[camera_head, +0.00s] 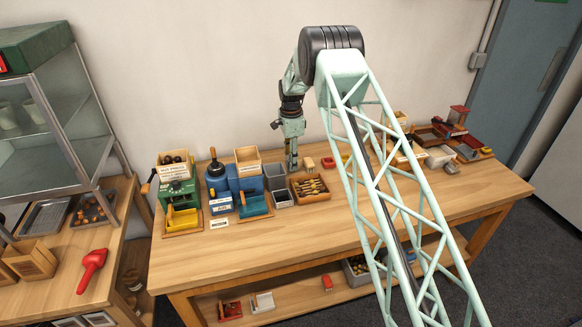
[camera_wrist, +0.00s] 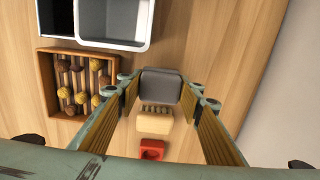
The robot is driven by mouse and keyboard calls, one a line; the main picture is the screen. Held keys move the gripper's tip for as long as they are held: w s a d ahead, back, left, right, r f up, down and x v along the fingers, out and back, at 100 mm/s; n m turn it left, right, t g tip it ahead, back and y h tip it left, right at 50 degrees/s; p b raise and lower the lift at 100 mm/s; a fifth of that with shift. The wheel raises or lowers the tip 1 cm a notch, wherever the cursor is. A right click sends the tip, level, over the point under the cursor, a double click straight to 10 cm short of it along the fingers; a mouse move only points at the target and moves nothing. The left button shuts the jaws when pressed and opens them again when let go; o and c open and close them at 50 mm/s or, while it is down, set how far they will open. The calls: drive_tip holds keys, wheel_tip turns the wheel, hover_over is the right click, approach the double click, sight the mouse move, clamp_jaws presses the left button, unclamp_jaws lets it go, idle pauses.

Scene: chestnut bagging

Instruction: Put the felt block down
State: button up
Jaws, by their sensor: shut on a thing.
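In the wrist view a dark grey block (camera_wrist: 160,86), which looks like the felt block, sits between the fingertips of my gripper (camera_wrist: 161,92). The fingers are shut on its two sides. In the head view my gripper (camera_head: 291,163) points down over the back of the workbench, behind the slatted tray. The block cannot be made out there. I cannot tell whether its underside touches the bench top.
A pale brush (camera_wrist: 155,123) and a red item (camera_wrist: 152,150) lie close by in a row with the block. A wooden slatted tray (camera_wrist: 44,88) with chestnuts and a white-rimmed bin (camera_wrist: 122,47) are near. Blue and green machines stand left on the bench (camera_head: 260,240); its front is clear.

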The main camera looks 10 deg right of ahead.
drive_tip(key=shift+f, duration=1.45)
drive_tip(key=shift+f, duration=0.15)
drive_tip(key=o, duration=1)
wheel_tip(320, 180, up, 12)
drive_tip(key=shift+f, duration=0.1)
drive_tip(key=shift+r, duration=0.25)
drive_tip(key=shift+r, duration=0.1)
